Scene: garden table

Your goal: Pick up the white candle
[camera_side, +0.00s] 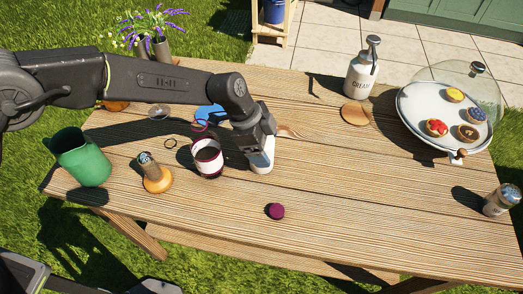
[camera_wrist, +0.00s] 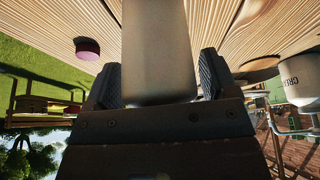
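The white candle (camera_side: 262,162) is a pale upright cylinder near the middle of the table in the side view. My gripper (camera_side: 263,139) is above it, pointing down, with its fingers around its upper part. In the wrist view the candle (camera_wrist: 158,50) fills the middle, between the two dark fingers of my gripper (camera_wrist: 160,75). The fingers are close to its sides; I cannot tell whether both press on it. It looks to be standing on the table.
The cream bottle (camera_side: 362,68) and cake stand (camera_side: 418,125) are right.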

